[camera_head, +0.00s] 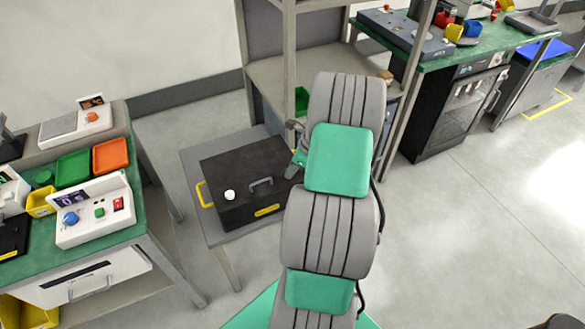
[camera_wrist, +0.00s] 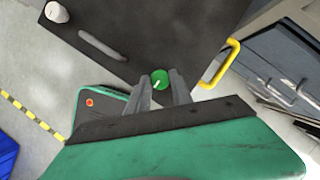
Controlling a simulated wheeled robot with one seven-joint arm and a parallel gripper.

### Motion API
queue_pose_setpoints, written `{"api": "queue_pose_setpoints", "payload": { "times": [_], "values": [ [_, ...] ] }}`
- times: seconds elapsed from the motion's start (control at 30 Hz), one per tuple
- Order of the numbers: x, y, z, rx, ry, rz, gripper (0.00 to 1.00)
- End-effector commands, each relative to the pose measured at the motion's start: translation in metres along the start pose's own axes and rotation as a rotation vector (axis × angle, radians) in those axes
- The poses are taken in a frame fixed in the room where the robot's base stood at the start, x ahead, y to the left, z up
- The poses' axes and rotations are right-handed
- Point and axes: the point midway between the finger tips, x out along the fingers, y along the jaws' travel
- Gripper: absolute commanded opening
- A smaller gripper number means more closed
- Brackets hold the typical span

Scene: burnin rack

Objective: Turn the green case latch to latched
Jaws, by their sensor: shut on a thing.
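The black case (camera_head: 240,170) lies on a small grey table, with a grey handle and a white knob (camera_head: 229,195) on its lid. In the wrist view the case (camera_wrist: 150,35) fills the top middle. The green case latch (camera_wrist: 160,78) is a round green knob with a white pointer mark, at the case's edge. My gripper (camera_wrist: 160,87) has one finger on each side of it and is shut on it. The pointer slants a little from upright in the wrist view. In the head view my arm hides the latch; part of my gripper (camera_head: 296,165) shows at the case's right side.
A yellow handle (camera_head: 205,195) sticks out from the case's left side. The grey table (camera_head: 196,155) has narrow free margins. A bench with trays (camera_head: 73,168) stands left, and a shelf rack (camera_head: 290,70) rises behind. Open floor lies to the right.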

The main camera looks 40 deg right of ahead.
Motion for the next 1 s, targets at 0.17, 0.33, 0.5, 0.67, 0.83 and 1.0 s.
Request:
{"api": "queue_pose_setpoints", "payload": {
  "times": [0.17, 0.33, 0.5, 0.67, 0.83, 1.0],
  "values": [
    [-0.0003, -0.0004, 0.0001, 0.000, 0.000, -0.001, 0.00],
    [-0.0004, -0.0005, 0.0001, -0.002, 0.000, -0.001, 0.00],
    [-0.0005, -0.0008, 0.0000, -0.022, 0.000, 0.009, 0.00],
    [-0.0012, -0.0017, 0.0004, -0.079, 0.000, 0.032, 0.00],
    [-0.0009, -0.0026, 0.0003, -0.182, 0.000, 0.076, 0.00],
    [-0.0010, -0.0040, 0.0010, -0.323, 0.000, 0.133, 0.00]
  ]
}}
